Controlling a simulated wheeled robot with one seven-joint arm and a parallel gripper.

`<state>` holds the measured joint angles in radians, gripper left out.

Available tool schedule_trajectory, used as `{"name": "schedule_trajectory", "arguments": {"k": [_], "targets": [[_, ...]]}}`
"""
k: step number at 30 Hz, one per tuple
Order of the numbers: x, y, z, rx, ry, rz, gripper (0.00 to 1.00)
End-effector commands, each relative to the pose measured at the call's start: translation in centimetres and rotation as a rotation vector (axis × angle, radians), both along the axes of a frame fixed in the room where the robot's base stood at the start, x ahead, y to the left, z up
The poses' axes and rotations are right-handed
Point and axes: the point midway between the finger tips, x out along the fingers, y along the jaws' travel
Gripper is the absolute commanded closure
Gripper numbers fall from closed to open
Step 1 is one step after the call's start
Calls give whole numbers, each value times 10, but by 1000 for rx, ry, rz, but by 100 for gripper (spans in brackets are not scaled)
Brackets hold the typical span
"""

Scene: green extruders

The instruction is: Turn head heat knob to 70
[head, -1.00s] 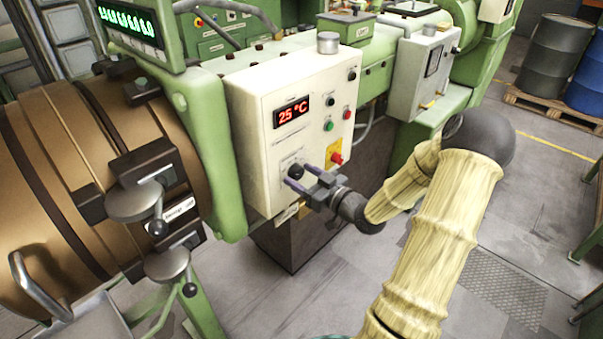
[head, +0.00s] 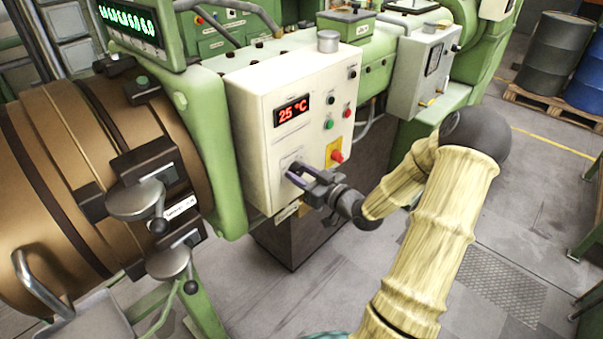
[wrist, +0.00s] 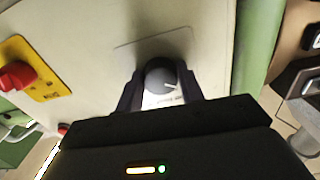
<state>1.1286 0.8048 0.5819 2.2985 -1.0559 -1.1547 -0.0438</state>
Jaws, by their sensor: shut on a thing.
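The head heat knob (wrist: 161,76) is a dark round knob with a white pointer line, on the front of a cream control box (head: 262,130). In the wrist view it sits between my two fingers. My gripper (wrist: 160,92) is shut on the knob, one finger on each side. In the head view my gripper (head: 297,176) reaches the lower front of the box and mostly hides the knob. The red display (head: 291,110) above reads 25 °C. The label under the knob is partly hidden and too blurred to read.
A red knob on a yellow plate (head: 335,152) sits right of my gripper on the same box; it also shows in the wrist view (wrist: 18,76). Green and red buttons (head: 329,124) are above it. A brown barrel (head: 60,190) with metal clamps stands at left.

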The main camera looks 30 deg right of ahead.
Motion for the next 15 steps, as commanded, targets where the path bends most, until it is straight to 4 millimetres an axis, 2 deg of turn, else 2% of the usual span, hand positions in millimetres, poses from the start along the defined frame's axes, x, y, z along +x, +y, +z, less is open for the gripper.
{"name": "schedule_trajectory", "arguments": {"k": [15], "targets": [[0, 1, 3, 328, 119, 0, 85]]}}
